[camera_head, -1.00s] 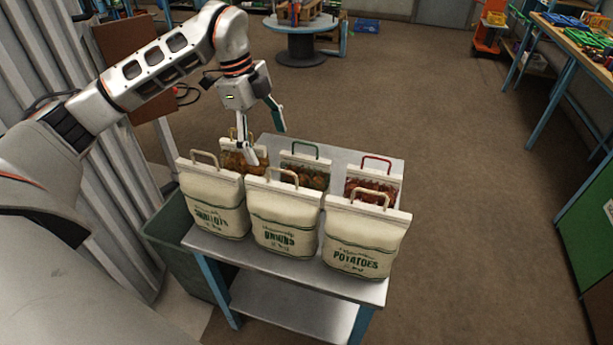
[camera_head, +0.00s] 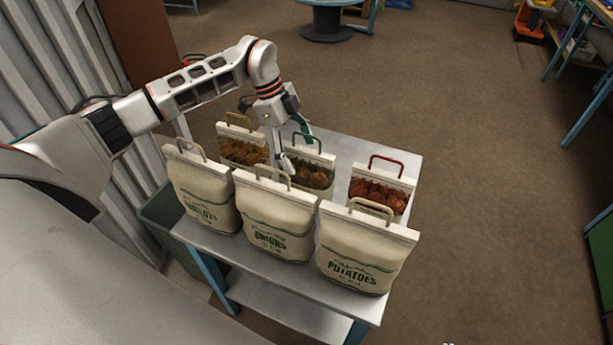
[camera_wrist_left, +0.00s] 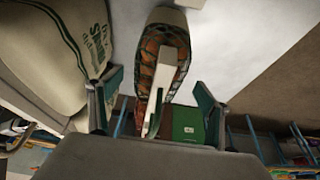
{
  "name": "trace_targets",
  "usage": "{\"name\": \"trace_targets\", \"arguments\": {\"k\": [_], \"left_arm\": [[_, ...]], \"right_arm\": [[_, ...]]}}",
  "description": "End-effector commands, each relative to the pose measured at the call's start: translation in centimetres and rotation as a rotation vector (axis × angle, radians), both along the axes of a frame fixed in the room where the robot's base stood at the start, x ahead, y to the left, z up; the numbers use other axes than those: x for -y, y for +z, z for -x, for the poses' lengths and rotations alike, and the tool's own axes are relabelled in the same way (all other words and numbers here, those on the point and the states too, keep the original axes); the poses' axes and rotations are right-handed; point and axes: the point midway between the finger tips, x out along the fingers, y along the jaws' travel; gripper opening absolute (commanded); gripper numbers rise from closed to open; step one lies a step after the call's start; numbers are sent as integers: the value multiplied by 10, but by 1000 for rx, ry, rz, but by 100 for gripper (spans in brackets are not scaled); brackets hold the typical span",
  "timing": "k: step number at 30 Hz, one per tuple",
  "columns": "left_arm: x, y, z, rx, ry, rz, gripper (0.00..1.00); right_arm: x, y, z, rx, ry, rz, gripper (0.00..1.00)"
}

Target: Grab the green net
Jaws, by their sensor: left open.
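The green net (camera_head: 312,174) is the middle bag of the back row, upright, with brown-orange contents, a pale top band and a green loop handle. In the left wrist view the net (camera_wrist_left: 151,55) is seen end-on from above, its green handle (camera_wrist_left: 154,112) standing between the fingers. My left gripper (camera_head: 295,147) is open over the green net; one finger is at its near left side, the other by the handle. In the wrist view the left gripper's fingers (camera_wrist_left: 157,98) stand apart either side of the handle, not closed on it. My right gripper is out of view.
A yellow-handled net (camera_head: 243,150) stands left and a red-handled net (camera_head: 380,191) right. Cloth sacks of shallots (camera_head: 202,190), onions (camera_head: 275,220) and potatoes (camera_head: 364,250) stand close in front. All are on a metal table (camera_head: 345,147). Its back right corner is free.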

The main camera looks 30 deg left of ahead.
Motion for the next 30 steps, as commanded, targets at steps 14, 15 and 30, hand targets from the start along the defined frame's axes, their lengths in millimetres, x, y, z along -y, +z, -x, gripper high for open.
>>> {"name": "trace_targets", "arguments": {"k": [14, 15, 30], "left_arm": [[14, -32, 0, 0, 1, 0, 78], [14, -32, 0, 0, 1, 0, 78], [15, -30, -1, 4, -1, 3, 2]], "right_arm": [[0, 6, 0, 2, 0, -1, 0], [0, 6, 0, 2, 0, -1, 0], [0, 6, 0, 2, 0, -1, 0]]}}
